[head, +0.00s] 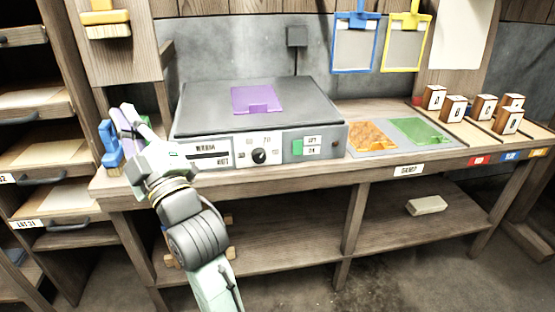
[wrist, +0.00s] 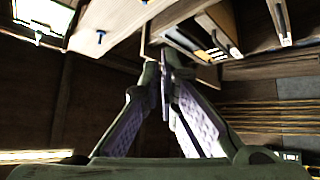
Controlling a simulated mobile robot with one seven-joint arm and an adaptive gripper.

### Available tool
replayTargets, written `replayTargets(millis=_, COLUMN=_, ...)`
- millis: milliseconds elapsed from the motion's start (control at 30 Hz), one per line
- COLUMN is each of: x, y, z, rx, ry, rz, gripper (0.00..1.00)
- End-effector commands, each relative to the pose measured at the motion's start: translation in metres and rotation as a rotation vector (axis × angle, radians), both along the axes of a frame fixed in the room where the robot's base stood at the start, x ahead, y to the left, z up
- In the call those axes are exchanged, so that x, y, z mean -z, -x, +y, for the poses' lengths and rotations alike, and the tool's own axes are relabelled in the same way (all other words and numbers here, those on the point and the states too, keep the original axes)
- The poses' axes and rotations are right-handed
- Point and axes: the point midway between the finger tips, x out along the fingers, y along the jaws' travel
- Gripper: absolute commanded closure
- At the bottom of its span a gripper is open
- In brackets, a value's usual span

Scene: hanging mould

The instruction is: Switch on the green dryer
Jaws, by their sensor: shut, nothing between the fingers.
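The dryer (head: 225,90) is a grey, flat-topped box on the bench in the head view, with a purple mould piece (head: 255,97) on top. Its front panel has a black round knob (head: 260,156) and, to the right, a green switch (head: 297,147) beside two small white labels too small to read surely. The box itself is grey, not green. My gripper (head: 125,118) is shut and empty at the bench's left end, left of the dryer and apart from the switch. Its purple-padded fingers meet in the wrist view (wrist: 165,75), where the switch cannot be made out.
Orange (head: 370,136) and green (head: 418,131) sheets lie right of the dryer, then several small wooden blocks (head: 454,108). Blue (head: 354,45) and yellow (head: 404,45) frames hang above. Space before the dryer's panel is clear.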

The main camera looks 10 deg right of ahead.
Motion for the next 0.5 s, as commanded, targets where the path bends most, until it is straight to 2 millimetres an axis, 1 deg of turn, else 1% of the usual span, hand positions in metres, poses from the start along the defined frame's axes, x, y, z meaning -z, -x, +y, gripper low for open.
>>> replayTargets(millis=33, x=0.020, y=-0.020, z=-0.036, rx=0.101, ry=0.069, rz=0.036, gripper=1.00)
replayTargets(millis=67, x=0.031, y=-0.029, z=-0.055, rx=0.154, ry=0.116, rz=0.056, gripper=1.00)
replayTargets(millis=100, x=0.046, y=-0.040, z=-0.082, rx=0.223, ry=0.178, rz=0.086, gripper=1.00)
replayTargets(millis=167, x=0.071, y=-0.051, z=-0.123, rx=0.317, ry=0.271, rz=0.134, gripper=1.00)
replayTargets(millis=200, x=0.087, y=-0.056, z=-0.150, rx=0.373, ry=0.334, rz=0.167, gripper=1.00)
replayTargets(millis=267, x=0.111, y=-0.059, z=-0.191, rx=0.448, ry=0.423, rz=0.218, gripper=1.00)
replayTargets(millis=300, x=0.126, y=-0.058, z=-0.216, rx=0.489, ry=0.480, rz=0.253, gripper=1.00)
replayTargets(millis=400, x=0.159, y=-0.050, z=-0.270, rx=0.569, ry=0.601, rz=0.330, gripper=1.00)
replayTargets(millis=500, x=0.185, y=-0.038, z=-0.309, rx=0.614, ry=0.695, rz=0.390, gripper=1.00)
